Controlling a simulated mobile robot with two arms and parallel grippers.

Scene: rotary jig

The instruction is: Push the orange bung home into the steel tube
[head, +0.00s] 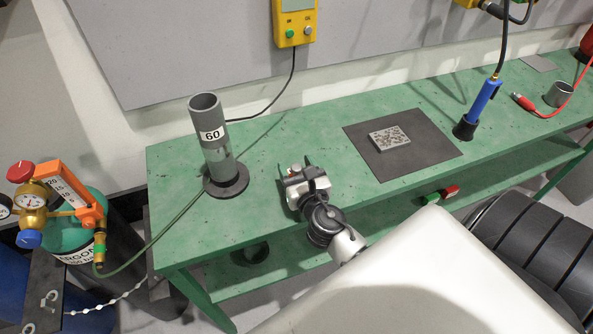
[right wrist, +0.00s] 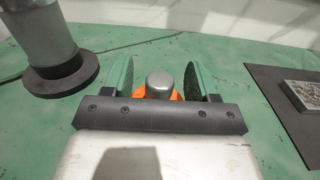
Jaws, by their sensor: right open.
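Orange (right wrist: 145,94), which I take to be the bung, shows in the right wrist view around a grey rounded metal piece. Most of it is hidden behind the front bar of my right gripper (right wrist: 160,85). That gripper is open, with one finger on each side of the metal piece; I cannot tell whether they touch. In the head view my right gripper (head: 305,182) is low over the green bench, and no bung shows there. A grey tube labelled 60 (head: 217,158) stands upright on a dark round base to its left. I cannot tell which piece is the steel tube.
A dark mat (head: 435,158) with a speckled metal block (head: 389,138) lies right of my gripper on the green bench (head: 265,222). A blue torch (head: 483,100) and a steel cup (head: 559,95) stand farther right. A gas regulator (head: 42,215) is off the left end.

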